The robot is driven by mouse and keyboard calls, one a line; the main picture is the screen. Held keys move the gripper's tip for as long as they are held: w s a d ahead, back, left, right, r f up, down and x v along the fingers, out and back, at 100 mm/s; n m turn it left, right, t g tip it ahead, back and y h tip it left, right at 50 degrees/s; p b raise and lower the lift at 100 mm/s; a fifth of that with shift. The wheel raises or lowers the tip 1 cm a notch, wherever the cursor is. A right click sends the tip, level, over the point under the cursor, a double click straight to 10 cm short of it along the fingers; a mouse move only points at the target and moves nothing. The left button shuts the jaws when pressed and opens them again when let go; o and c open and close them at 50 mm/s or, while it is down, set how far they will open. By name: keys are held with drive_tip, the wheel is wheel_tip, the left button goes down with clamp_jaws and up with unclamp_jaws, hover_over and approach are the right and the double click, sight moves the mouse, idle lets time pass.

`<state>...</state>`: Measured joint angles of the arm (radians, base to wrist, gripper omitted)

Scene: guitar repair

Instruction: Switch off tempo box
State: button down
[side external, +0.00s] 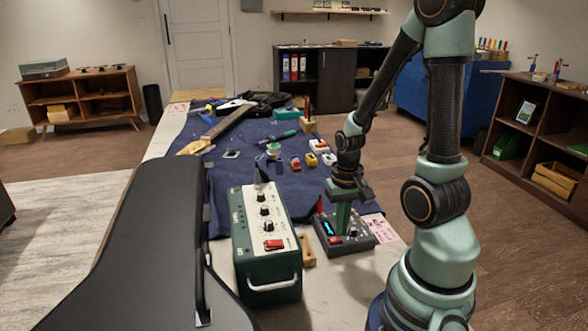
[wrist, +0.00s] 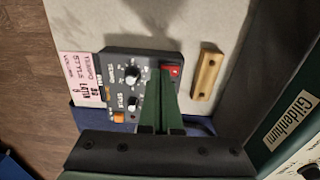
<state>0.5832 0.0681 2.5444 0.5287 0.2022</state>
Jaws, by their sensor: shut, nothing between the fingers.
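The tempo box (side external: 362,243) is a dark grey unit with knobs, near the front right of the table. A small blue display (side external: 328,228) on it is lit in the side view. Its red switch (side external: 335,240) shows at the front, and also in the wrist view (wrist: 172,70) at the box's top right corner. In the wrist view the box (wrist: 118,65) also has white-marked knobs and an orange part. My gripper (side external: 342,226) points down over the box, green fingers together and empty. In the wrist view its fingertips (wrist: 160,72) are right beside the red switch; I cannot tell whether they touch.
A green amplifier (side external: 270,275) with its own red switch stands left of the tempo box. A small wooden block (wrist: 207,75) lies between them. A pink card (wrist: 82,75) is beside the box. A black case (side external: 145,245) fills the left foreground. Tools and a guitar lie farther back.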

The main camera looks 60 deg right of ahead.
sight(340, 241)
drive_tip(key=shift+f, duration=0.4)
drive_tip(key=shift+r, duration=0.1)
wheel_tip(340, 241, up, 7)
idle(1.1)
drive_tip(key=w+a+r+n+t, duration=0.2)
drive_tip(key=w+a+r+n, duration=0.1)
drive_tip(key=a+r, duration=0.3)
drive_tip(key=w+a+r+n+t, duration=0.3)
drive_tip(key=w+a+r+n, duration=0.1)
drive_tip(key=a+r+n, duration=0.2)
drive_tip(key=shift+a+r+t, duration=0.3)
drive_tip(key=shift+a+r, duration=0.2)
drive_tip(key=shift+a, duration=0.55)
drive_tip(key=shift+w, duration=0.1)
